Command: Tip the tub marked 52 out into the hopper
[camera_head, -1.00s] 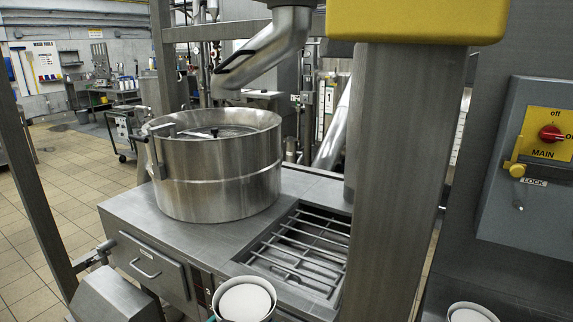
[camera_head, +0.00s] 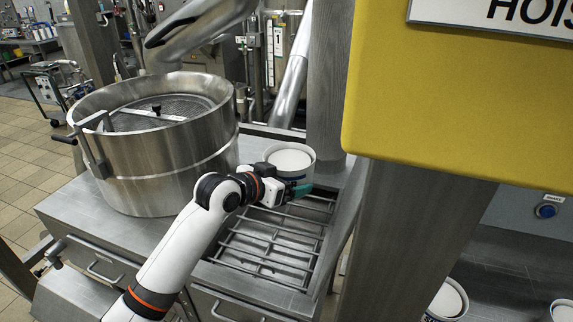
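A white tub (camera_head: 290,158) with pale contents is at the back end of the steel grate, roughly level. My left gripper (camera_head: 300,189) is at its near side, with a teal fingertip against the wall, and appears shut on it. The tub's marking cannot be read. The steel grate (camera_head: 268,240) covers an opening in the worktop below and in front of the tub. A large round steel vessel (camera_head: 160,165) with a mesh screen stands left of it. Which of these is the hopper is not labelled in view. My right gripper is not in view.
A yellow hoist housing (camera_head: 450,110) and a steel column (camera_head: 400,240) block the right side. Two more white tubs (camera_head: 447,300) (camera_head: 563,311) show at the lower right. A slanted steel pipe (camera_head: 195,30) hangs above the round vessel.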

